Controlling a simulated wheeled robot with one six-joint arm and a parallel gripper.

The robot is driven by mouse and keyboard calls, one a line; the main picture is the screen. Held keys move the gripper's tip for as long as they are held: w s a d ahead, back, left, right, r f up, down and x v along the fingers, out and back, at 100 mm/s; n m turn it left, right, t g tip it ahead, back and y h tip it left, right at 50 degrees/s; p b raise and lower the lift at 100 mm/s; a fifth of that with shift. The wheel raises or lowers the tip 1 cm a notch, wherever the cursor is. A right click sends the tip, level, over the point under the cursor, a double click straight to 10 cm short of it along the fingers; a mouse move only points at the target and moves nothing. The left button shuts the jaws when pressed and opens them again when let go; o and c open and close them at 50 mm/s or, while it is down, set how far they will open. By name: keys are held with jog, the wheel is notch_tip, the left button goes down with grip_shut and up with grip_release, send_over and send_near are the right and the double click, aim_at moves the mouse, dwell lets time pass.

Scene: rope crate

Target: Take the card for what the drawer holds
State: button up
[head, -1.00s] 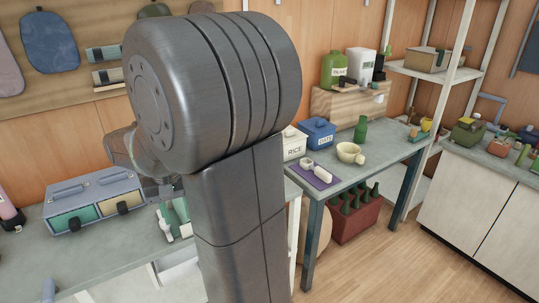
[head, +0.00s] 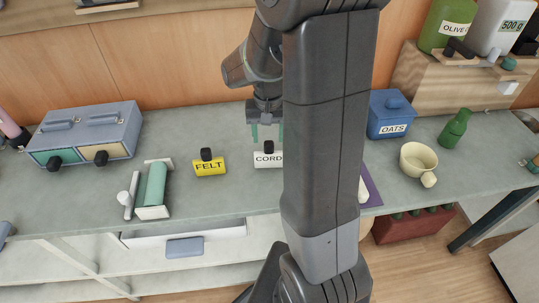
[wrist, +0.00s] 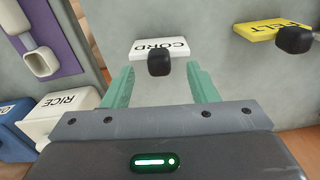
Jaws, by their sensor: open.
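A white card reading CORD (head: 268,160) with a black knob stands on the grey-green worktop; it also shows in the wrist view (wrist: 175,46). A yellow card reading FELT (head: 210,169), also with a black knob, is to its left. My gripper (head: 267,132) is open and empty just above the CORD card; in the wrist view its green fingers (wrist: 160,85) point toward that card with its knob between their lines. A blue-grey box (head: 95,125) at left has two small fronts, green and tan, both looking shut.
A white frame with a green roll (head: 153,188) lies left of the cards. The blue OATS box (head: 391,118), cream mortar (head: 417,160) and green bottle (head: 455,130) stand at right. My arm hides the middle. The worktop between roll and FELT card is clear.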

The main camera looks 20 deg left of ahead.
aim_at(269, 143)
jog(key=f, duration=0.4)
jog(key=shift+w+f, duration=0.25)
jog(key=shift+f, duration=0.15)
jog(key=shift+c, duration=0.2)
grip_shut()
